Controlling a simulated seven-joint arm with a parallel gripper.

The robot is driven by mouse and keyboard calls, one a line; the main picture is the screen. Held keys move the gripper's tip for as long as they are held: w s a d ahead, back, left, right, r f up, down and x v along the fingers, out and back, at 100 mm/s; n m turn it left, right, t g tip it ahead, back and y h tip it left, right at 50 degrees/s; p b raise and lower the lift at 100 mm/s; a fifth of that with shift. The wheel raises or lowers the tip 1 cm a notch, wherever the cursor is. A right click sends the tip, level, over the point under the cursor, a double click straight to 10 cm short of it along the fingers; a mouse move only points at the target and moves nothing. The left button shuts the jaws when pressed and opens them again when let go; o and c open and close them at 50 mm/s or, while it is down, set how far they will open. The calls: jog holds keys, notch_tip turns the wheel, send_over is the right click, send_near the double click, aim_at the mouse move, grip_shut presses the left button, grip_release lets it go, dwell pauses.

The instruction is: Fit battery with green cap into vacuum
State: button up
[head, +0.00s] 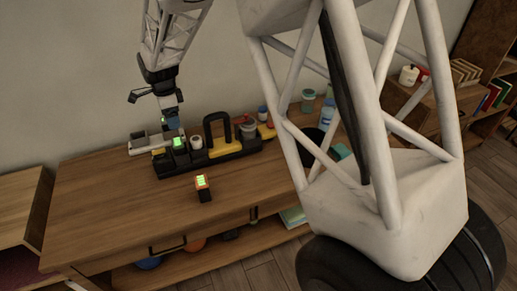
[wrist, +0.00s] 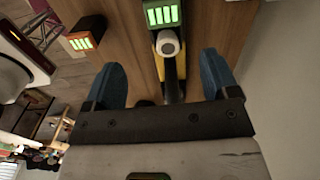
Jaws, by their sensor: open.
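In the head view, my gripper (head: 172,122) hangs above the left back of the table, just over the end of a long black-and-yellow unit with a loop handle (head: 217,126), which may be the vacuum. A dark battery with a bright green top (head: 179,143) stands at that unit's left part; the wrist view shows its green bars (wrist: 162,13). Another dark battery with an orange cap and green bars (head: 202,183) stands alone on the table in front. In the wrist view, my two blue fingers (wrist: 162,82) are wide apart with nothing gripped between them. The battery slot is not discernible.
A white cylinder (head: 197,142) stands beside the green-topped battery. A pale device (head: 143,145) lies at the unit's left end. Jars (head: 308,100) and a teal item stand at the right, partly behind my arm. The wooden tabletop (head: 110,205) is clear at front left.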

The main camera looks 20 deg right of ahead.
jog(key=s+d+r+n, duration=0.4)
jog(key=s+d+r, duration=0.2)
jog(key=s+r, duration=0.3)
jog(key=s+d+r+n+t, duration=0.1)
jog(key=s+d+n, duration=0.2)
jog(key=s, duration=0.8)
jog(key=s+d+r+n, duration=0.2)
jog(key=s+d+n, duration=0.2)
jog(key=s, duration=0.7)
jog(key=s+d+r+n+t, duration=0.1)
jog(key=s+d+n, duration=0.2)
jog(key=s+n, duration=0.3)
jog(key=s, duration=0.5)
jog(key=shift+d+r+t, duration=0.2)
jog(key=shift+d+t, duration=0.05)
jog(key=shift+t, duration=0.05)
jog(key=shift+w, duration=0.1)
